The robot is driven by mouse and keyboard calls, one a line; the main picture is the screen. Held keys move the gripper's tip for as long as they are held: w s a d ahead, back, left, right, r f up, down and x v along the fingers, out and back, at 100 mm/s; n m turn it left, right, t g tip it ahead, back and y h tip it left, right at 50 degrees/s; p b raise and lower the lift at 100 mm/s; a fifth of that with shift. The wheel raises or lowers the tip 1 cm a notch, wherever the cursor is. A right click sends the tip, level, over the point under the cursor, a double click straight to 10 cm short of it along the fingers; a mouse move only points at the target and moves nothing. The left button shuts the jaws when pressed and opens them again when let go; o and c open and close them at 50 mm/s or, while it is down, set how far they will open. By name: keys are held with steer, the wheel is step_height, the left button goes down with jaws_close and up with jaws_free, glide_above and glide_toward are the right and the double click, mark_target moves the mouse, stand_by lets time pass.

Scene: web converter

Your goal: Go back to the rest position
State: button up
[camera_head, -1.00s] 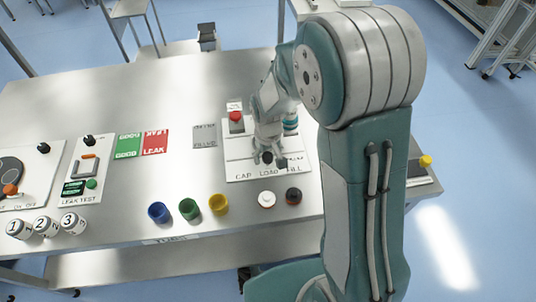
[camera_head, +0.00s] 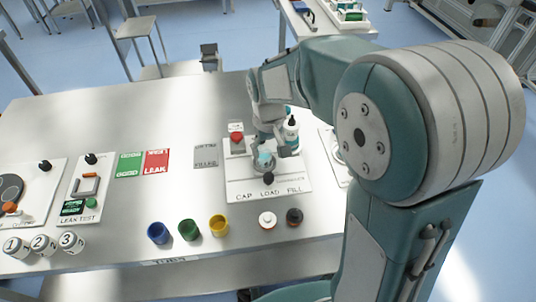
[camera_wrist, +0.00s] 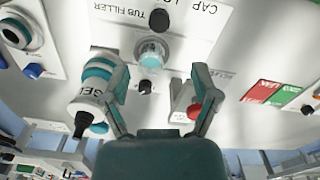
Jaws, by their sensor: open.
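My gripper (camera_head: 274,142) is above the back part of the white cap-load-fill panel (camera_head: 240,186). In the wrist view its two fingers (camera_wrist: 160,82) are spread apart with nothing held between them. A clear container with teal content (camera_head: 264,161) stands upright on the panel, just in front of the gripper; it also shows in the wrist view (camera_wrist: 150,58), beyond the fingertips. A white gel bottle with a dark tip (camera_head: 291,131) stands beside the gripper. In the wrist view the bottle (camera_wrist: 92,88) appears close to the left finger; I cannot tell whether they touch.
A red button (camera_head: 237,138) is at the panel's left. Blue (camera_head: 158,233), green (camera_head: 189,230) and yellow (camera_head: 218,226) cups stand near the table's front edge. White (camera_head: 267,220) and black (camera_head: 294,217) round parts lie beside them. The table's back left is clear.

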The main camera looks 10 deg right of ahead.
stand_by(0.4)
steer(key=s+d+r+m+t, duration=0.1)
steer(key=s+d+r+t, duration=0.1)
steer(key=s+r, duration=0.4)
steer(key=s+d+r+m+t, duration=0.2)
steer(key=s+d+r, duration=0.3)
steer(key=s, duration=0.7)
steer(key=shift+d+r+t, duration=0.25)
steer(key=shift+r+t, duration=0.4)
steer(key=shift+t, duration=0.15)
